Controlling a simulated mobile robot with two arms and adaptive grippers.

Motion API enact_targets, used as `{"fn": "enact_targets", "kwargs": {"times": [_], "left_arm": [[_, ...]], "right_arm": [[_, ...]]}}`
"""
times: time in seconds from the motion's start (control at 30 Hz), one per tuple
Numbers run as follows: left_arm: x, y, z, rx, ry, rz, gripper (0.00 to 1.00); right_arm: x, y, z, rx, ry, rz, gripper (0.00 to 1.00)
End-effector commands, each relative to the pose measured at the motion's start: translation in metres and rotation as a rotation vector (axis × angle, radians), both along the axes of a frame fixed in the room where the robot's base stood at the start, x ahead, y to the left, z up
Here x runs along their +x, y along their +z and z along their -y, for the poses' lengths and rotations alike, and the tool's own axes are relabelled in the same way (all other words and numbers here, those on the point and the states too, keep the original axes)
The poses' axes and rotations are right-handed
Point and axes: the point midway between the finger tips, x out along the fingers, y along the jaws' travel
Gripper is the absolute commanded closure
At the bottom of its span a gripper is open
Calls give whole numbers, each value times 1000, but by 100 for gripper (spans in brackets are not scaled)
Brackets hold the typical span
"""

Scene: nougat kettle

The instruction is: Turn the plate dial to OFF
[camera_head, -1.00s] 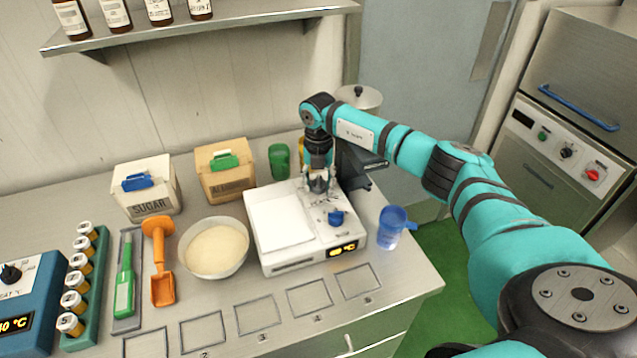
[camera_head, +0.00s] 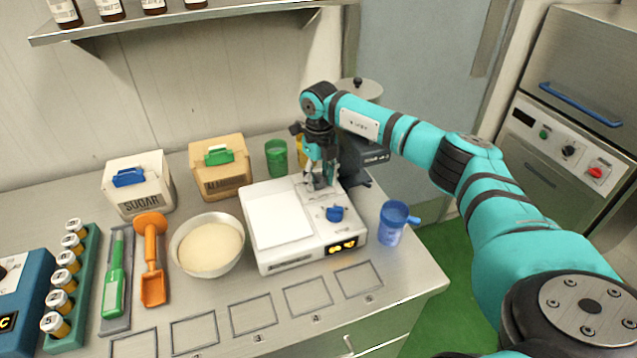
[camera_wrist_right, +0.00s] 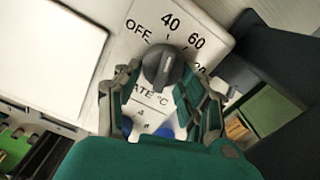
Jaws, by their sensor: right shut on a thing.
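The white plate unit (camera_head: 280,222) stands on the steel counter, with a blue knob (camera_head: 334,213) and a lit orange display (camera_head: 343,245) on its front right. My right gripper (camera_head: 318,184) points down at the rear right of the unit. In the right wrist view, a dark plate dial (camera_wrist_right: 162,66) sits between the fingers of the right gripper (camera_wrist_right: 163,90), which are shut on it. OFF, 40 and 60 are printed around the dial. Its light mark leans toward the 40 side; the exact setting is unclear. The fingers hide the dial in the head view. My left gripper is not in view.
A blue cup (camera_head: 394,222) stands close to the right of the unit, and a bowl (camera_head: 208,245) to its left. A green cup (camera_head: 277,158) and an almond box (camera_head: 220,170) stand behind. Outlined squares (camera_head: 307,297) in front are empty.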

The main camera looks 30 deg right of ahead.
Motion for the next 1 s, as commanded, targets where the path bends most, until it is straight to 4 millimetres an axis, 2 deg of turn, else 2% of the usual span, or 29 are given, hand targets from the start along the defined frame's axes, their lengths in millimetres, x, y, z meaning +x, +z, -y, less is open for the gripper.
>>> {"fn": "enact_targets", "kwargs": {"times": [0.1,0.6,1.0], "left_arm": [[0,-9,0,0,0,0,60],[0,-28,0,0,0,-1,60],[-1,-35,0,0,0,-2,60]], "right_arm": [[1,-1,1,0,111,4,91],[3,0,6,0,577,3,91],[5,1,8,0,835,4,91]]}}
